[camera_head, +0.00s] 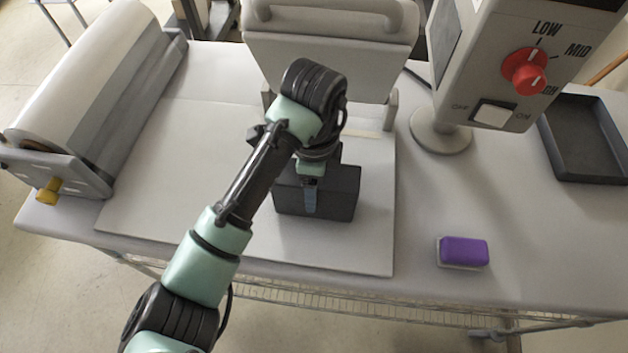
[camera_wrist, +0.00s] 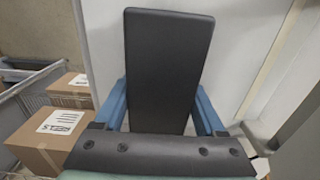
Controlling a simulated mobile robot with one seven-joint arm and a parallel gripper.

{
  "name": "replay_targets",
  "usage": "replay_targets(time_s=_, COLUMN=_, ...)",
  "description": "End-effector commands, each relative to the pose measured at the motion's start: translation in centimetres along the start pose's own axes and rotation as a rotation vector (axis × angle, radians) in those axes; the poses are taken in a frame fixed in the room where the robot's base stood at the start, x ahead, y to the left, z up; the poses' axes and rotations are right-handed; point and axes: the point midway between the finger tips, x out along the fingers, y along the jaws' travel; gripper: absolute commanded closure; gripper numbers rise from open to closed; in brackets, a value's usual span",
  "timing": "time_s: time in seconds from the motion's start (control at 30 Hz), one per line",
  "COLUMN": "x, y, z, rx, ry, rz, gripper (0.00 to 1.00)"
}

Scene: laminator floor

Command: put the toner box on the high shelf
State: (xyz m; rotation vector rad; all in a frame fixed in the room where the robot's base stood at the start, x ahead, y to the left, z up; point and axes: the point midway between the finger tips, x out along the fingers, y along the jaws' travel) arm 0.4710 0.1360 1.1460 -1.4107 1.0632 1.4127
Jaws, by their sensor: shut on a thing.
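The toner box appears to be the dark grey box (camera_head: 342,196) over the white board on the table, below the end of my arm. My gripper (camera_head: 311,196) is shut on it, with one blue finger showing against its near side. In the wrist view the box (camera_wrist: 168,60) stands long and black between the two blue fingers of my gripper (camera_wrist: 160,108). I cannot tell whether the box touches the board or hangs just above it. I cannot make out a high shelf in either view.
A large white roll (camera_head: 85,85) lies at left. A grey machine (camera_head: 330,50) stands behind my arm. A control post with a red knob (camera_head: 525,70), a dark tray (camera_head: 590,140) and a purple-topped block (camera_head: 463,252) are at right. Cardboard boxes (camera_wrist: 50,135) show in the wrist view.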

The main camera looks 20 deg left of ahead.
Motion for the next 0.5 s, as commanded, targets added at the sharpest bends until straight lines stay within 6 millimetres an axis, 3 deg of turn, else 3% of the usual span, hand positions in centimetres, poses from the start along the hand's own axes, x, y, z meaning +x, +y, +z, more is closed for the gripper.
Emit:
replay_targets(time_s=0.17, x=0.30, y=-0.03, z=0.00, rx=-0.001, ry=0.001, rz=-0.001, gripper=1.00)
replay_targets(time_s=0.2, x=0.40, y=0.00, z=-0.01, rx=-0.001, ry=0.001, rz=0.000, gripper=0.26)
replay_targets(time_s=0.33, x=0.31, y=0.00, z=-0.01, rx=-0.001, ry=0.001, rz=0.000, gripper=0.02)
replay_targets(time_s=0.5, x=0.30, y=0.00, z=0.00, rx=-0.001, ry=0.001, rz=0.000, gripper=0.00)
